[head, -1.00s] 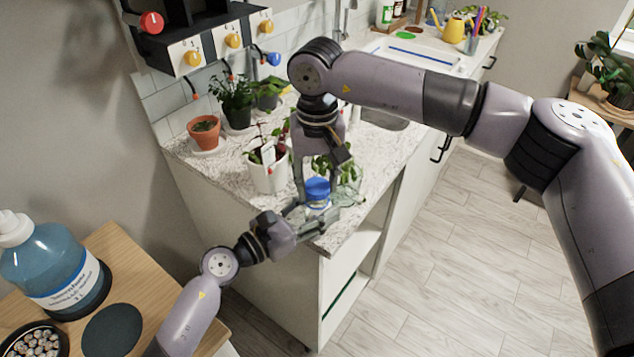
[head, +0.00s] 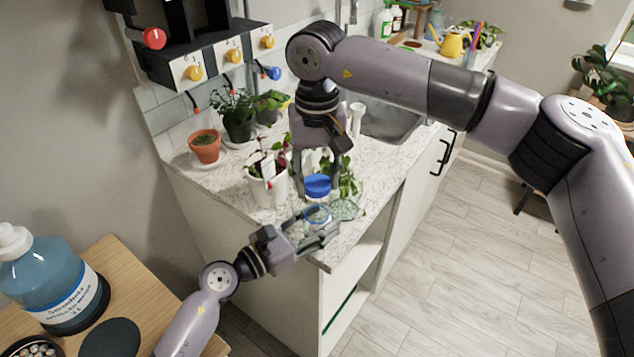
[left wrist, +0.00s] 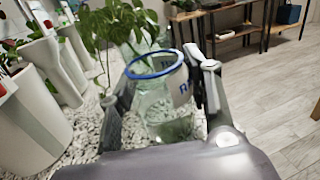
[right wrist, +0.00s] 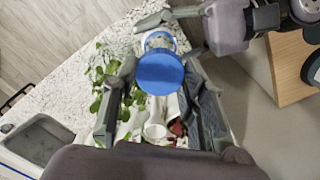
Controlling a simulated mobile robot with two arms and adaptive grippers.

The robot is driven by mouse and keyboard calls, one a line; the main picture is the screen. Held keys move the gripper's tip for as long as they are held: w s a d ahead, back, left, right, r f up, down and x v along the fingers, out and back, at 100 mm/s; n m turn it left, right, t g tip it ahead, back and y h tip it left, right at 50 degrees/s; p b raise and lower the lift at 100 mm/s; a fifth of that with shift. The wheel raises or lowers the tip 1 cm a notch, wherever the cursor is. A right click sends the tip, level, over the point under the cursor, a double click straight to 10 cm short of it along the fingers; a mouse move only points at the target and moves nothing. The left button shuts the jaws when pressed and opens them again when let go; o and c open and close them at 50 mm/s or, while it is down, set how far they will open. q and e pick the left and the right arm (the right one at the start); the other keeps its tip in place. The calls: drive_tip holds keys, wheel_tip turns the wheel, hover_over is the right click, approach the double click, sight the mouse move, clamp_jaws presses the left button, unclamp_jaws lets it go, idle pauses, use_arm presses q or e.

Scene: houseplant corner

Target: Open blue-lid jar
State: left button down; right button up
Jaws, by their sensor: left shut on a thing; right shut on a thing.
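The jar (head: 318,217) is clear glass with a blue ring at its mouth and a white label. It stands upright near the counter's front corner. My left gripper (head: 314,232) is shut around its body; the left wrist view shows the jar (left wrist: 165,108) between the fingers, its mouth uncovered. The blue lid (head: 317,186) is apart from the jar, above it. My right gripper (head: 316,178) points down and is shut on the lid, which also shows between its fingers in the right wrist view (right wrist: 160,74).
A white pot (head: 268,188) with a plant stands close left of the grippers. A terracotta pot (head: 205,148) and other potted plants stand behind. A blue bottle (head: 50,280) is on the wooden table at lower left. The sink (head: 390,122) lies behind right.

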use_arm(q)
drive_tip(key=c, duration=0.8)
unclamp_jaws()
drive_tip(key=shift+o, duration=0.3)
drive_tip(key=shift+a, duration=0.1)
